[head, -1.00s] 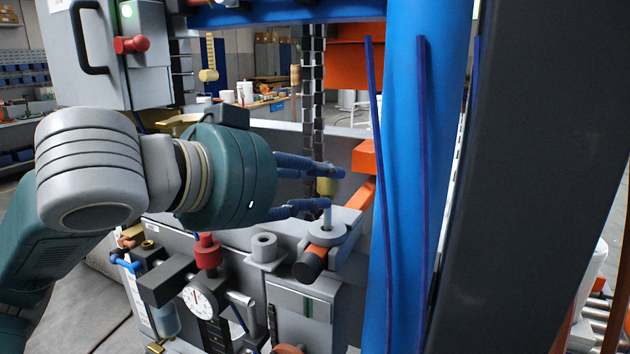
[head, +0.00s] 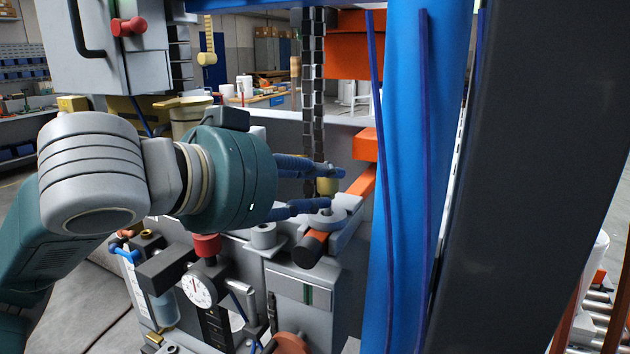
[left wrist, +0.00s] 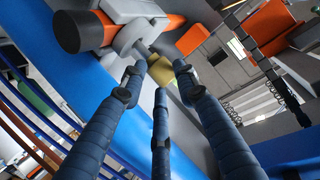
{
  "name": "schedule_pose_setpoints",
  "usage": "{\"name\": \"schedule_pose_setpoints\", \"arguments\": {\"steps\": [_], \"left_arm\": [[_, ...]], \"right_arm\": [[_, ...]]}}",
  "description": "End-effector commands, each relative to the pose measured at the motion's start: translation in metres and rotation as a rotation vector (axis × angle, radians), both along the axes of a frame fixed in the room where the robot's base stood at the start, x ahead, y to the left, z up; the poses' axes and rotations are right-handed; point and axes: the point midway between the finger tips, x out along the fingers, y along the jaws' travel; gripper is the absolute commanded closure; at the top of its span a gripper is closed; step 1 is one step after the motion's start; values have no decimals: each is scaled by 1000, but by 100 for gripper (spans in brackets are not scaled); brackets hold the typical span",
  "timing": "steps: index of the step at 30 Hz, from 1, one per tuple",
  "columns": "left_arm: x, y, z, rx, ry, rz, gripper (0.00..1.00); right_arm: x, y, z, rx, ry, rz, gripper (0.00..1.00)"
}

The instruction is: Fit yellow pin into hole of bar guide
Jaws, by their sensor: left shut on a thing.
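The yellow pin (head: 327,187) is held between the blue fingers of my left gripper (head: 334,190). Its yellow head shows past the fingertips in the left wrist view (left wrist: 161,72). Its grey shaft points down at the round grey collar of the bar guide (head: 329,219). The collar also shows in the left wrist view (left wrist: 129,39), with the shaft tip at its hole. How deep the tip sits in the hole cannot be told. An orange bar with a black end (head: 311,248) runs through the guide. My right gripper is out of view.
A blue column (head: 415,180) and a dark post (head: 540,150) stand close on the right. A chain (head: 312,90) hangs behind. A grey cylinder (head: 263,236), a red knob (head: 207,245) and a dial gauge (head: 201,291) sit left of the guide.

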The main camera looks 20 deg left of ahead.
Motion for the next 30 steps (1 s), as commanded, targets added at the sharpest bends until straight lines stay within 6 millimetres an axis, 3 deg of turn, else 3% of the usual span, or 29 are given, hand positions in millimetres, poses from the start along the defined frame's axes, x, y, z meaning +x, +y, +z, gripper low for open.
{"name": "schedule_pose_setpoints", "arguments": {"steps": [16, 17, 20, 30], "left_arm": [[0, 0, -15, 0, -1, 0, 100], [0, 0, -14, 0, -1, 0, 68], [0, 0, -13, 0, -1, 0, 48], [-1, 1, -14, 0, 1, 0, 48]], "right_arm": [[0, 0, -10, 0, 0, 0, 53], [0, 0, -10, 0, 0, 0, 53], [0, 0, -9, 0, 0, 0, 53], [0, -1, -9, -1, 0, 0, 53]]}}
